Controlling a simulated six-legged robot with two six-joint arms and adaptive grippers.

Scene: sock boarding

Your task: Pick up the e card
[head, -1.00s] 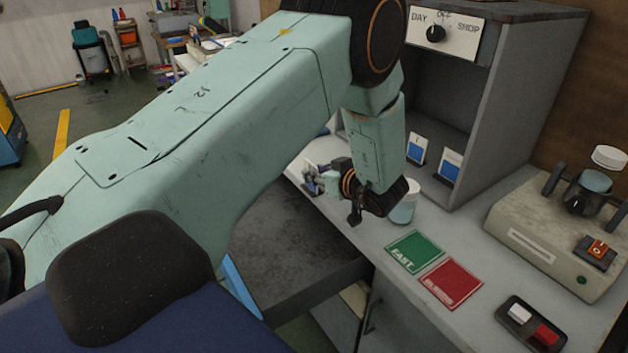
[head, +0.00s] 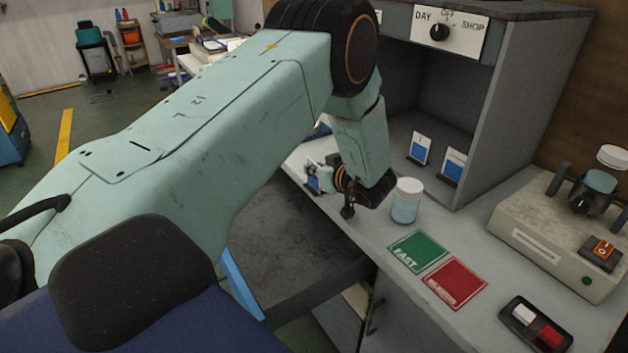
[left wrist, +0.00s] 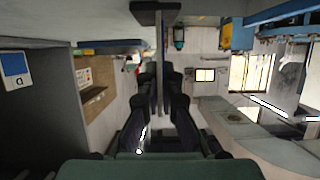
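A small blue-and-white card (head: 313,183) stands on the counter at my left gripper (head: 328,184), partly hidden by it; its letter is not readable. In the left wrist view, inverted, a thin upright piece on a dark base (left wrist: 157,14) lies in line with the gap between my fingers (left wrist: 163,88). The fingers are apart, with no clear contact. Two more blue-and-white cards, the left one (head: 420,148) and the right one (head: 453,167), stand in the grey cubby. One cubby card (left wrist: 15,70) shows at the left wrist view's edge. My right gripper is out of view.
A white-lidded jar (head: 407,201) stands close right of my left wrist. Green (head: 416,251) and red (head: 453,284) mats lie in front. A switch tray (head: 535,327) and a beige machine (head: 550,235) are at right. The cubby wall (head: 515,110) rises behind.

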